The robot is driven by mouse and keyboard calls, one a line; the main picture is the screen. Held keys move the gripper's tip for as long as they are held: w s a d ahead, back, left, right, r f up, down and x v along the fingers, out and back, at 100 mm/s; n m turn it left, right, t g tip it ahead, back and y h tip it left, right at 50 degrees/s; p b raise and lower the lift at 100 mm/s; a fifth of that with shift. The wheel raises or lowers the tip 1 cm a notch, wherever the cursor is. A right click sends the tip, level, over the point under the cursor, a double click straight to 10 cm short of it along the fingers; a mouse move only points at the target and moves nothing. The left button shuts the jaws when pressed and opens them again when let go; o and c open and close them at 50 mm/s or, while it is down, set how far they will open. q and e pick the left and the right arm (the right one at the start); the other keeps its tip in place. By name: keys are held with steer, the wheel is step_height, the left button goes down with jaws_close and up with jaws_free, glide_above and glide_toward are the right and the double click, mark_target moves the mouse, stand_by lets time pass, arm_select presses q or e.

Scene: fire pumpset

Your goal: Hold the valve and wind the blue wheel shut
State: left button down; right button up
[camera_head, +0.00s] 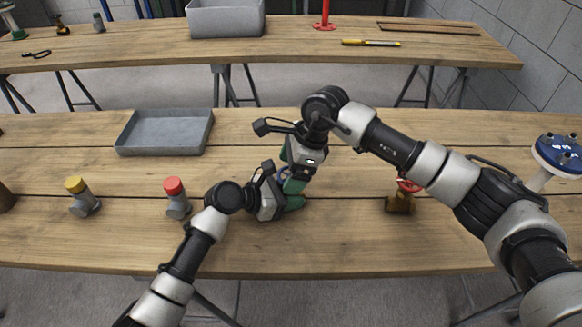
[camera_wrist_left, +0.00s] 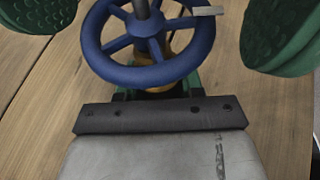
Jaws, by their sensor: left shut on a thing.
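The blue wheel (camera_wrist_left: 150,76) is large in the left wrist view, with spokes, a hub, a dark stem and a pale tab on its rim. A brass-coloured part of the valve (camera_wrist_left: 176,42) shows beneath it. In the head view only a sliver of the blue wheel (camera_head: 283,173) shows between my grippers, and most of the valve is hidden. My left gripper (camera_head: 294,196), with green fingers, is low at the valve and shut on it. My right gripper (camera_head: 291,168) is above it, close to the wheel. Its fingers are partly hidden, so their opening is unclear.
A red-wheeled brass valve (camera_head: 400,199) stands to the right. A red-capped fitting (camera_head: 175,197) and a yellow-capped one (camera_head: 81,197) stand left. A grey tray (camera_head: 165,132) lies behind. A blue-topped device (camera_head: 560,152) stands far right. A second table (camera_head: 300,50) is behind.

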steer(key=c, duration=0.8)
steer(key=m+t, duration=0.1)
steer(key=m, duration=0.3)
steer(key=shift+m+t, duration=0.3)
steer(key=shift+t, duration=0.1)
steer(key=shift+c, duration=0.3)
steer(key=o, duration=0.9)
steer(key=shift+o, duration=0.2)
steer(key=v, duration=1.2)
steer(key=shift+w+r, duration=0.1)
